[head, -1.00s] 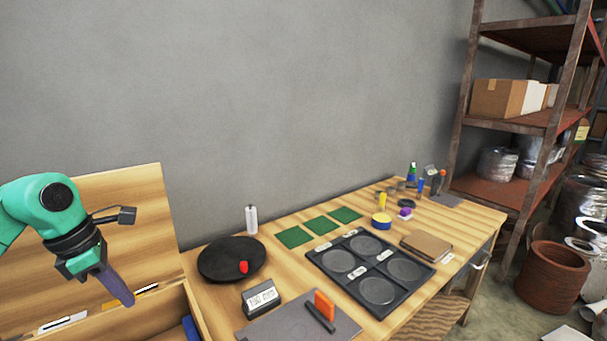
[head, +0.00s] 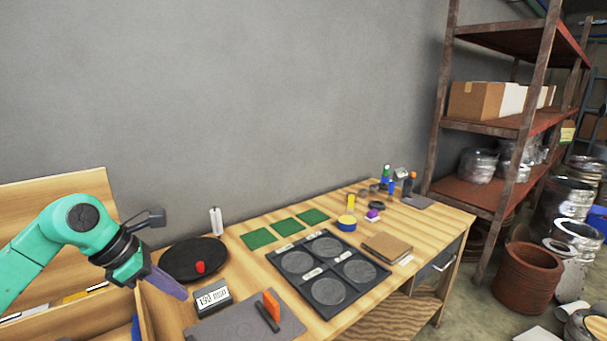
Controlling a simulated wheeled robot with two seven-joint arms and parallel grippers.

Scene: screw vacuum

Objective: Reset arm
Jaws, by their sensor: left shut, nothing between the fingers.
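My left gripper (head: 169,284) is at the lower left of the head view, at the end of my green arm. Its purple fingers are shut with nothing between them. They point down and to the right, above the left end of the workbench, near the round black plate (head: 183,262) and the small display reading about 150 mm (head: 213,298). My right gripper is out of view.
The wooden bench (head: 432,214) holds a black four-circle tray (head: 289,285), green squares (head: 286,227), a grey mat (head: 203,331) with an orange block, a red piece (head: 200,267) and a white bottle (head: 216,221). An open wooden box (head: 60,206) stands left; a rusty shelf (head: 479,196) stands right.

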